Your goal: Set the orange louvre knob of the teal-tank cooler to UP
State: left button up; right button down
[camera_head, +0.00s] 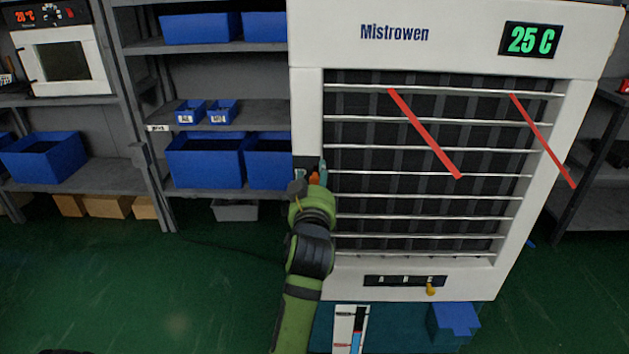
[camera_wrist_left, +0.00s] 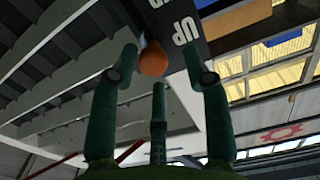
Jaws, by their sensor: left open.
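The white Mistrowen cooler (camera_head: 375,55) stands upright, with its teal tank (camera_head: 390,325) at the bottom. The orange louvre knob (camera_head: 317,179) is on its left front post, largely hidden by my gripper. In the left wrist view the knob (camera_wrist_left: 153,59) shows as a rounded orange piece beside a dark plate (camera_wrist_left: 215,40) with white lettering reading UP. My left gripper (camera_head: 309,176) is at the knob. Its green fingers (camera_wrist_left: 163,52) are spread open on both sides of the knob; contact cannot be told. The knob's setting is unclear.
Slatted louvres (camera_head: 430,175) fill the cooler's front, with red strips (camera_head: 425,135) across them. A yellow knob (camera_head: 431,289) sits on a lower dark panel. Shelves with blue bins (camera_head: 205,160) stand to the left. Green floor is open at the lower left.

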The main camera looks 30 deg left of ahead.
pick_arm(q)
notch_tip(320, 180, up, 10)
jog(key=shift+f, duration=0.1)
dwell(0.7)
